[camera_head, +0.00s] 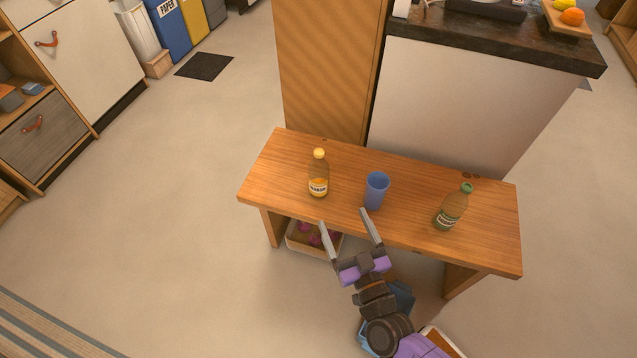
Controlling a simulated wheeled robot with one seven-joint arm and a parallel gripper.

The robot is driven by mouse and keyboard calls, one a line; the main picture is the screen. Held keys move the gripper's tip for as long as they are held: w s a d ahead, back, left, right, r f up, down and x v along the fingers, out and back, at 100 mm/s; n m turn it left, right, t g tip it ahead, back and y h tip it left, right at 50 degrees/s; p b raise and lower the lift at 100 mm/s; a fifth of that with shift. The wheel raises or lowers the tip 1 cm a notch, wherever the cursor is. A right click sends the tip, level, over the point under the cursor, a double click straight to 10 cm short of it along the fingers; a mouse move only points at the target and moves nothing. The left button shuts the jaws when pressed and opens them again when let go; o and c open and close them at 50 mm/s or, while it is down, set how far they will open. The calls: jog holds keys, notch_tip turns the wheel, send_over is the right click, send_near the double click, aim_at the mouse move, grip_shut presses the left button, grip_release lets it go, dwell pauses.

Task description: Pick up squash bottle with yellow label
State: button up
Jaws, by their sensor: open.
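A clear bottle with a yellow cap and a yellow-orange and white label (318,175) stands upright on the left part of the wooden bench (285,155). A second bottle, greenish with a green cap (452,208), stands on the right part of the bench. A blue cup (376,190) stands between the two bottles. My gripper (342,217) is open and empty at the bench's front edge, with its fingers pointing toward the bench. It appears in front of the gap between the yellow-capped bottle and the cup, apart from that bottle. The lettering on the labels is too small to read.
A box with pinkish items (314,240) sits under the bench. A tall wooden panel (328,75) and a white counter with a dark top (460,105) stand behind it. The floor at left is open toward the drawers (60,130) and bins (168,28).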

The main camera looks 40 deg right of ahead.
aim_at(319, 185)
jog(key=w+d+f+m+g+h+b, duration=0.1)
jog(key=w+f+b, duration=0.1)
jog(key=w, duration=0.3)
jog(key=w+d+f+m+g+h+b, duration=0.1)
jog(key=w+f+h, duration=0.1)
jog(key=w+f, duration=0.3)
jog(key=w+d+f+m+g+h+b, duration=0.1)
jog(key=w+f+m+g+h+b, duration=0.1)
jog(key=w, duration=0.3)
jog(key=shift+w+d+f+b, duration=0.1)
jog(key=shift+d+f+b, duration=0.25)
jog(key=shift+f, duration=0.3)
jog(key=b+x, duration=0.1)
jog(key=x, duration=0.2)
jog(key=b+x, duration=0.1)
jog(key=x, duration=0.2)
jog(key=shift+w+d+r+b, duration=0.1)
jog(key=shift+d+r+b, duration=0.1)
jog(key=shift+d+b, duration=0.2)
jog(key=shift+w+d+r, duration=0.1)
jog(key=shift+w+d, duration=0.15)
jog(key=shift+w, duration=0.1)
jog(key=c, duration=1.7)
grip_shut()
jog(key=shift+r, duration=0.15)
